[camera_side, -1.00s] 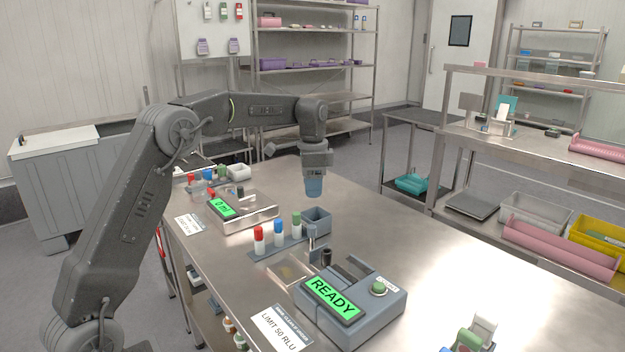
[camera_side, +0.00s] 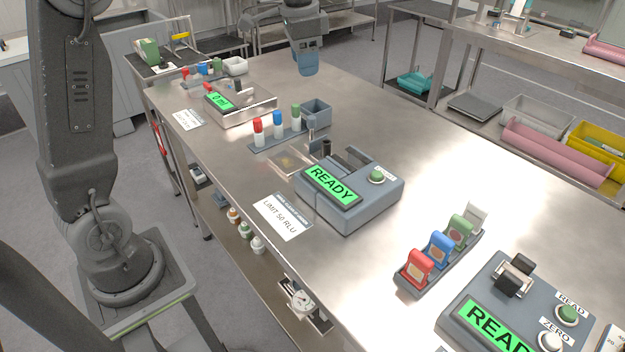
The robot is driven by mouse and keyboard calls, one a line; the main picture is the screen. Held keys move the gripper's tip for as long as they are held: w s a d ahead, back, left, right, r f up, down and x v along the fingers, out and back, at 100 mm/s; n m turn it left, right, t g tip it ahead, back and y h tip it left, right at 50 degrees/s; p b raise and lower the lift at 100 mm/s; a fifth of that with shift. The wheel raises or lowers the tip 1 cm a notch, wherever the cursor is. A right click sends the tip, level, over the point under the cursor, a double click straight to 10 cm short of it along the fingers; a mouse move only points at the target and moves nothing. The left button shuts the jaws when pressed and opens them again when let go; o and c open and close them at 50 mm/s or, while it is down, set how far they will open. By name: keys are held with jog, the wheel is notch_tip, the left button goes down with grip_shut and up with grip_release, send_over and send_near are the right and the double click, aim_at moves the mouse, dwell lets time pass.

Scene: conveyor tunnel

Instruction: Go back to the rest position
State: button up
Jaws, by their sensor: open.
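My gripper (camera_side: 305,70) hangs pointing down near the top of the view, above the far part of the steel table (camera_side: 350,120). Its blue-grey jaws are open, and I see nothing held between them. It is apart from everything on the table. The closest items in the picture are a grey-blue square bin (camera_side: 317,112) and a rack with red, blue and green capped tubes (camera_side: 277,127), in front of and below it.
A device reading READY (camera_side: 350,195) stands mid-table. A holder with red, blue and green clips (camera_side: 440,252) and a second device (camera_side: 515,310) are at the front right. A scale-like unit (camera_side: 240,105) sits at the back left. The table's right side is clear.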

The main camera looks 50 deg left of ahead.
jog(key=s+d+f+n+t, duration=0.2)
jog(key=s+d, duration=0.3)
jog(key=s, duration=0.7)
jog(key=s+d+f+n+t, duration=0.2)
jog(key=s+d, duration=0.3)
jog(key=s, duration=0.7)
jog(key=shift+d+f+n, duration=0.2)
jog(key=shift+n, duration=0.3)
